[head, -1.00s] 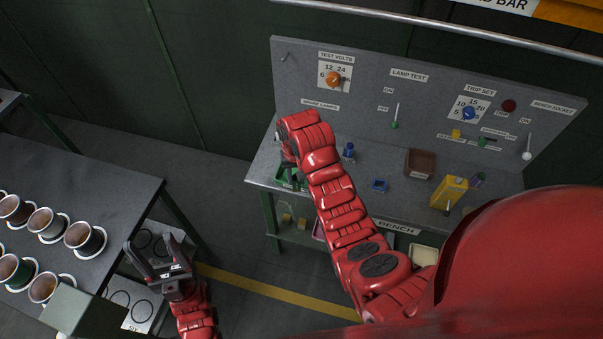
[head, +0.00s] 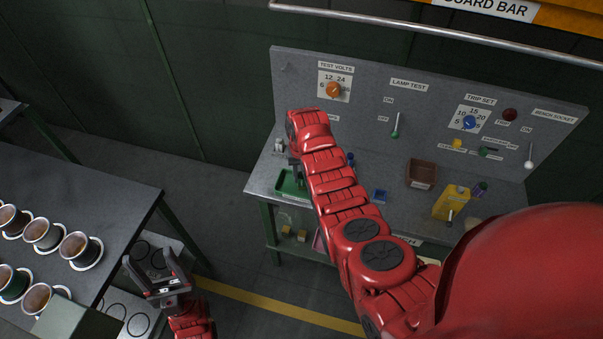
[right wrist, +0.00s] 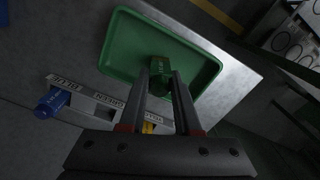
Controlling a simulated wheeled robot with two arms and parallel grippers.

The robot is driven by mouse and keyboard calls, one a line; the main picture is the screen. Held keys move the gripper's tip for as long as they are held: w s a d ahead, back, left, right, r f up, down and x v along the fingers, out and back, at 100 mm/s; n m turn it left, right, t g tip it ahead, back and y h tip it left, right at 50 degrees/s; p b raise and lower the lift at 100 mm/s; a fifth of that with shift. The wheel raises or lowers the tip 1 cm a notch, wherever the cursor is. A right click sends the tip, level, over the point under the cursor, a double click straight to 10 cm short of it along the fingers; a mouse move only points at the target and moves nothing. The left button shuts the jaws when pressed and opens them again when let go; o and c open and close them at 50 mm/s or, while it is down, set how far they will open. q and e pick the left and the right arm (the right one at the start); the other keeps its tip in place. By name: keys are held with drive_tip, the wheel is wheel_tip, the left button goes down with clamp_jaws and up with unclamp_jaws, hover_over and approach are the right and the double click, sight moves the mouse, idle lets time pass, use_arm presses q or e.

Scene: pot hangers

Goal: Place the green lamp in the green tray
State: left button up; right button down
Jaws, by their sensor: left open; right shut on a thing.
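The green tray (head: 287,184) lies at the left end of the grey bench, partly hidden by my right arm. It also shows in the right wrist view (right wrist: 122,48). My right gripper (head: 296,172) is over the tray. In the right wrist view its fingers (right wrist: 163,80) are shut on the green lamp (right wrist: 160,68), which appears against the tray's inside. I cannot tell whether the lamp touches the tray floor. My left gripper (head: 158,272) is open and empty, low at the left, beside the dark table.
A blue lamp (right wrist: 48,104) stands by a labelled rack (right wrist: 90,98). On the bench are a blue tray (head: 379,196), a brown tray (head: 421,174) and a yellow container (head: 451,202). The panel with knobs and levers (head: 430,110) rises behind. Several cups (head: 43,234) stand on the left table.

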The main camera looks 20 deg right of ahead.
drive_tip(key=shift+f, duration=0.2)
drive_tip(key=shift+f, duration=0.1)
drive_tip(key=c, duration=1.1)
unclamp_jaws()
drive_tip(key=shift+f, duration=0.1)
drive_tip(key=o, duration=0.5)
